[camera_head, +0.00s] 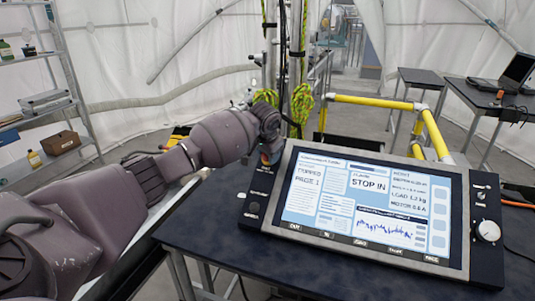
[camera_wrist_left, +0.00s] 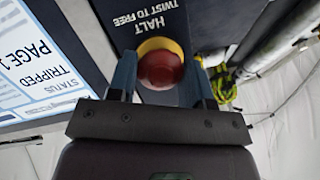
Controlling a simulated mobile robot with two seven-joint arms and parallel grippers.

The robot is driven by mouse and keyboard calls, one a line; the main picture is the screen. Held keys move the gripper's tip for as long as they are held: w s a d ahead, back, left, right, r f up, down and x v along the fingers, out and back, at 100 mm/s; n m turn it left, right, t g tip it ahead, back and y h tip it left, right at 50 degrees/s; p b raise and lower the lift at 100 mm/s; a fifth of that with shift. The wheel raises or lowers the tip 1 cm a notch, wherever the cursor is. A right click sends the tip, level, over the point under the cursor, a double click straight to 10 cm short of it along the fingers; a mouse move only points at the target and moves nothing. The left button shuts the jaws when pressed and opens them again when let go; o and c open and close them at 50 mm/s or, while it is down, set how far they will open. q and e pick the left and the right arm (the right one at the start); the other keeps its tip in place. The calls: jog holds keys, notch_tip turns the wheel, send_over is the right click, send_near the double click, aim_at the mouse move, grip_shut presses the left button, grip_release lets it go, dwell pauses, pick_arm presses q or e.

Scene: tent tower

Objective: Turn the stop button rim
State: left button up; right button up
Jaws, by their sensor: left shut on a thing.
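The stop button (camera_wrist_left: 160,72) has a round red cap with a yellow rim (camera_wrist_left: 160,44) and sits on the dark panel under the words "HALT TWIST TO FREE". My left gripper (camera_wrist_left: 159,62) has a blue-grey finger on each side of it and is shut on the rim. In the head view my left gripper (camera_head: 270,150) is at the upper left corner of the console (camera_head: 470,215), mostly covering the button. The screen (camera_head: 365,205) reads "STOP IN" and "TRIPPED PAGE 1". My right gripper is in neither view.
The console stands on a dark table (camera_head: 195,235). A white knob (camera_head: 488,231) is on its right side. Yellow rails (camera_head: 375,102) and a pole with green rope (camera_head: 301,103) stand behind. A laptop (camera_head: 508,75) is at the right, shelves (camera_head: 45,100) at the left.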

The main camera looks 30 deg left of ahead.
pick_arm(q)
jog(key=shift+m+y, duration=0.3)
jog(key=shift+m, duration=1.4)
jog(key=o, duration=0.9)
jog(key=shift+o, duration=0.2)
jog(key=b+v, duration=0.1)
jog(key=v, duration=0.9)
jog(key=shift+s+d+r, duration=0.2)
jog(key=shift+s+r, duration=0.05)
